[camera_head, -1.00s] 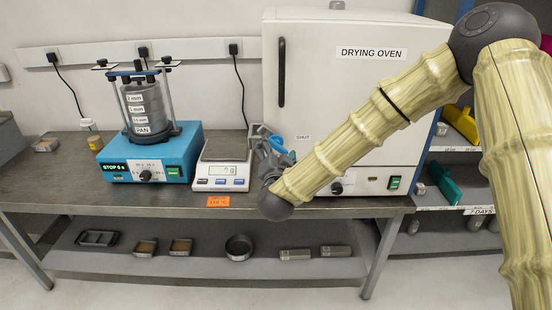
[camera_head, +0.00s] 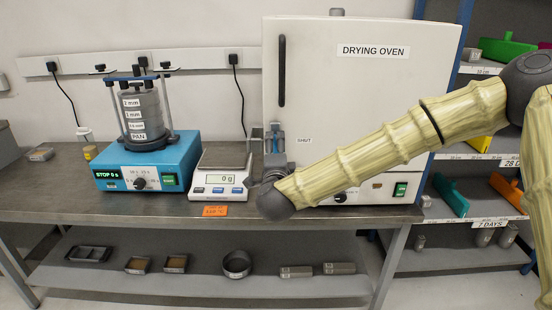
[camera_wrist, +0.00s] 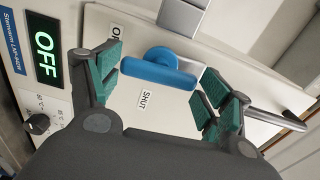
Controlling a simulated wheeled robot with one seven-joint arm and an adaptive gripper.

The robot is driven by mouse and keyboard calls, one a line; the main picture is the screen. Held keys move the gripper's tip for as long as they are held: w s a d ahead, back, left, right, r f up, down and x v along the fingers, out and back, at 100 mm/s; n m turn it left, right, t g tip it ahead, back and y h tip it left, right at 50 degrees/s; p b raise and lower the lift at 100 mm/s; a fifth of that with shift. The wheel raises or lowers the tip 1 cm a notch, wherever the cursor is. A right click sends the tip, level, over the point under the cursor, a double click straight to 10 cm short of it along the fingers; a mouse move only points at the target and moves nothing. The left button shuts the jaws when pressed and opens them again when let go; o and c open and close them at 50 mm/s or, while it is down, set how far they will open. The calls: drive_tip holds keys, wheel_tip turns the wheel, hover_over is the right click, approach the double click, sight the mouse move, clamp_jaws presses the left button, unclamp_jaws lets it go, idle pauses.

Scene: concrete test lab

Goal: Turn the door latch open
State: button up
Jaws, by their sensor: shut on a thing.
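The drying oven (camera_head: 350,95) stands on the bench with its white door closed. Its blue door latch (camera_wrist: 160,72) is a round hub with a lever. My gripper (camera_wrist: 160,84) is shut on the latch, with one green-padded finger at each end of the lever. A SHUT label (camera_wrist: 146,100) is beside the latch, and another label (camera_wrist: 116,34) is partly hidden by a finger. In the head view my gripper (camera_head: 275,145) is at the lower left of the door, and the latch is mostly hidden there.
A balance (camera_head: 221,178) stands close to the left of my gripper, and a blue sieve shaker (camera_head: 148,163) is farther left. The oven's long door handle (camera_head: 282,70) is above. Shelves with coloured items (camera_head: 450,195) are at the right.

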drive_tip(key=shift+m, duration=0.4)
drive_tip(key=o, duration=1)
drive_tip(key=s, duration=1.2)
